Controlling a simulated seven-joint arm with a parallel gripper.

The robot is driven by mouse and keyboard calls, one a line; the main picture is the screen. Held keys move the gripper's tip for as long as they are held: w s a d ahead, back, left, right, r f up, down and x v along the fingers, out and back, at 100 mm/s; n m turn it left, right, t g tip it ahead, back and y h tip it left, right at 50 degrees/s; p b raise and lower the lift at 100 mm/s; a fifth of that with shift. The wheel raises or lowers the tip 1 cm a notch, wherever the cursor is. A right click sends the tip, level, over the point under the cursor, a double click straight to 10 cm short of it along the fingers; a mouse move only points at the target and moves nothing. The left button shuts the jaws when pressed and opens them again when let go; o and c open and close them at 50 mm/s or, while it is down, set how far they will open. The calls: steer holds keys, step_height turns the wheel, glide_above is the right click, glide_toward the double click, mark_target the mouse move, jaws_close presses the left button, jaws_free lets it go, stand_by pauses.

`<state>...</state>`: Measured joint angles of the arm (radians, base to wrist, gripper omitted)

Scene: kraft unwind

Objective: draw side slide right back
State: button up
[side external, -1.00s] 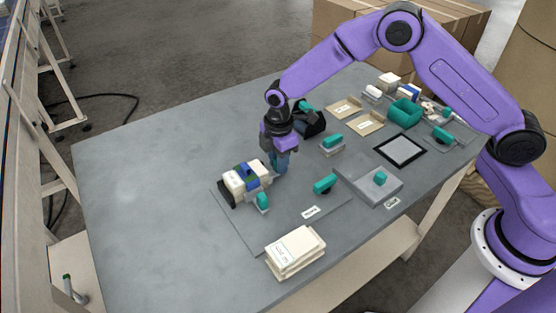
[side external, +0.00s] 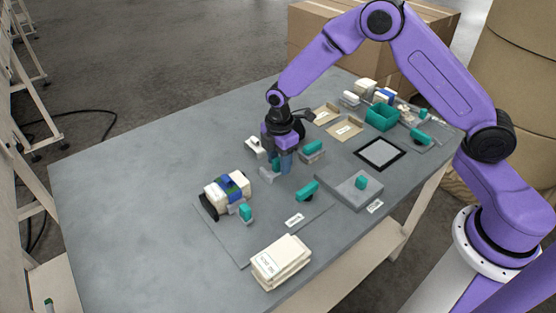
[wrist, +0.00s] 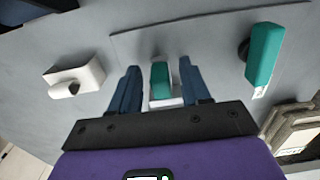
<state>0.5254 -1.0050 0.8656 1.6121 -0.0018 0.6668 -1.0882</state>
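My gripper (side external: 281,171) points down over the grey worktop, beyond the far edge of the flat grey plate. In the wrist view its two blue fingers (wrist: 160,68) stand apart. A small upright teal handle (wrist: 160,80) lies between them, with a visible gap on each side. The handle rises from a pale base (wrist: 166,103) and is partly hidden by the fingers in the side view. I take this as the side slide, but its labelling and track are not clear. A teal lever (side external: 307,190) with a dark round part stands at the plate's right; it also shows in the wrist view (wrist: 265,55).
A cream roll with a blue band (side external: 227,189) sits on the plate beside a teal knob (side external: 246,212). A white block (wrist: 75,76) is left of my fingers. Cream packs (side external: 280,262) lie in front. The worktop's left side is clear.

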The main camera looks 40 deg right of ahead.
mark_target(279, 158)
step_height(279, 158, up, 18)
steer(key=shift+f, duration=0.25)
stand_by(0.4)
steer(key=s+r+m, duration=0.2)
steer(key=s+m, duration=0.1)
steer(key=s, duration=1.4)
steer(key=s+d+f+m, duration=0.1)
steer(key=s+d, duration=0.2)
steer(key=s, duration=0.5)
steer(key=s+d+f+m, duration=0.1)
steer(key=s+d, duration=0.3)
steer(key=s, duration=0.4)
steer(key=shift+d, duration=0.3)
